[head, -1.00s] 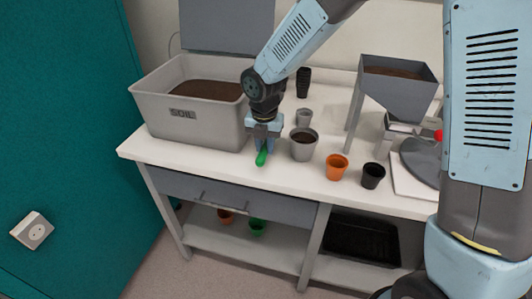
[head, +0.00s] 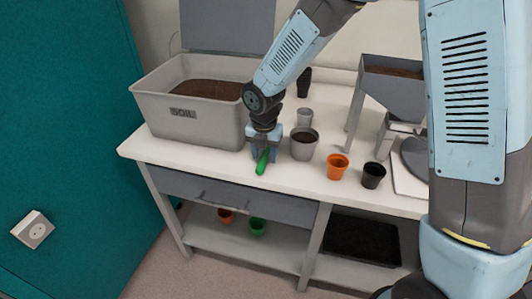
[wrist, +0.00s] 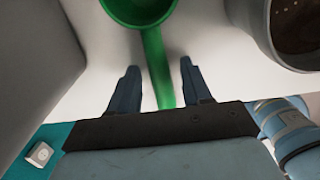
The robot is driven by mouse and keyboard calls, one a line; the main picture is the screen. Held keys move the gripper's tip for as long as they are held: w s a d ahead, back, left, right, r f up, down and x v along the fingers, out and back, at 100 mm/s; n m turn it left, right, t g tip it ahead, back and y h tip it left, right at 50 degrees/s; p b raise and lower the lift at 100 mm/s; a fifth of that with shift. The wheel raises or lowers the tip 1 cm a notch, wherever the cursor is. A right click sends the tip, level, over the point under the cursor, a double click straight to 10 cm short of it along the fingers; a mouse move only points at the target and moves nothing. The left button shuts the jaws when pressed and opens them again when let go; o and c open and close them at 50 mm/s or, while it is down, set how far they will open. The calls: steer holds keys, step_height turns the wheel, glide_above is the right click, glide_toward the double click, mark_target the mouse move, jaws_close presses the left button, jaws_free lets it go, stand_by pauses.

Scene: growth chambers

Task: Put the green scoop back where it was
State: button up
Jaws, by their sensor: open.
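The green scoop (head: 263,160) lies on the white bench top between the soil bin and a grey pot, with its handle toward the front edge. In the wrist view its round bowl is at the top and its handle (wrist: 157,70) runs down between my fingers. My gripper (head: 264,153) points down over the scoop. In the wrist view my gripper (wrist: 160,80) is open, with one finger on each side of the handle and a visible gap to each. In the head view the bowl is mostly hidden behind my gripper.
The grey soil bin (head: 195,128) stands close at left, and a soil-filled grey pot (head: 304,150) close at right. An orange pot (head: 337,166) and a black pot (head: 373,175) stand farther right, near the hopper (head: 392,88). The bench front edge (head: 230,178) is just ahead of the handle.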

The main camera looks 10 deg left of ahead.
mark_target(264, 157)
step_height(264, 157, up, 12)
steer(key=s, duration=0.1)
steer(key=d+r+m+t, duration=0.1)
steer(key=d+r+m, duration=0.55)
steer(key=d, duration=0.25)
steer(key=s+d+r+m+t, duration=0.1)
steer(key=s+d+r+m, duration=0.2)
steer(key=d+m, duration=0.6)
steer(key=s+d+r+m+t, duration=0.1)
steer(key=s+d+r+m, duration=0.2)
steer(key=s+d+m, duration=0.4)
steer(key=s+d+r+m+t, duration=0.1)
steer(key=s+d+r+m, duration=0.2)
steer(key=d+m, duration=0.8)
steer(key=shift+s+m+t, duration=0.3)
steer(key=shift+s+m, duration=0.55)
steer(key=shift+s, duration=0.3)
steer(key=shift+r, duration=0.1)
